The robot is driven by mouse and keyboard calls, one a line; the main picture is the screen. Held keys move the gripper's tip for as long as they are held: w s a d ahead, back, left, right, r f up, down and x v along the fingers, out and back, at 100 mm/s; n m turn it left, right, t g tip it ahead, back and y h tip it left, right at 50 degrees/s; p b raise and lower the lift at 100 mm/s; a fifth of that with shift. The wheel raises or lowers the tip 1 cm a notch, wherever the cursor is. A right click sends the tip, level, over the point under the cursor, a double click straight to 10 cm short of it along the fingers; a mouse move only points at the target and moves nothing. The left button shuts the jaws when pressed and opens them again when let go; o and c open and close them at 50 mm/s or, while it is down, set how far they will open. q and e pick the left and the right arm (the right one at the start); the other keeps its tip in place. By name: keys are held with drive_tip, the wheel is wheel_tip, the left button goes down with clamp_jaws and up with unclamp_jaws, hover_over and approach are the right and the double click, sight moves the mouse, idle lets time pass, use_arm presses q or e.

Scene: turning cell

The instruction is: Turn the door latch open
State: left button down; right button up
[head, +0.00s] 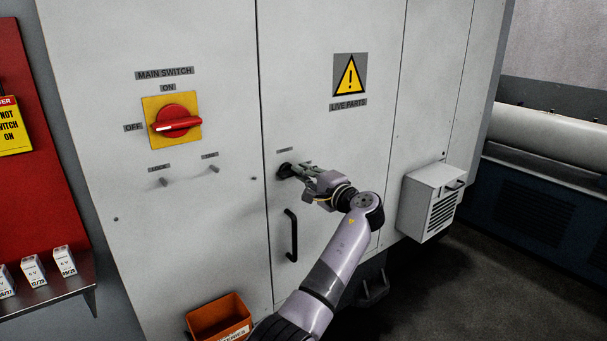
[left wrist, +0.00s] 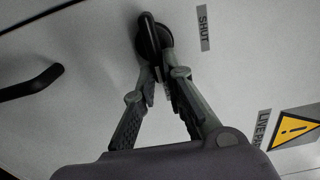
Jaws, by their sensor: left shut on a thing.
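The black door latch (head: 284,171) is on the grey cabinet door (head: 330,140), near the door's left edge. It also shows in the left wrist view (left wrist: 149,36) as a round black base with a raised grip. My left gripper (head: 294,171) reaches it from the right. In the left wrist view my left gripper (left wrist: 156,70) has its fingers closed in on the latch grip, which is partly hidden between the tips. A label reading SHUT (left wrist: 203,28) is beside the latch. My right gripper is not in view.
A black door handle (head: 291,235) is below the latch. The red main switch (head: 173,123) is to the left, with two small pegs under it. A vented box (head: 430,203) juts out at right. An orange bin (head: 219,318) is at the bottom.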

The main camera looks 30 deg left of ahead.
use_arm(q)
drive_tip(key=c, duration=1.7)
unclamp_jaws()
drive_tip(key=shift+w+d, duration=0.1)
drive_tip(key=shift+w, duration=0.05)
drive_tip(key=shift+o, duration=0.2)
drive_tip(key=v, duration=1.2)
drive_tip(key=shift+f, duration=0.15)
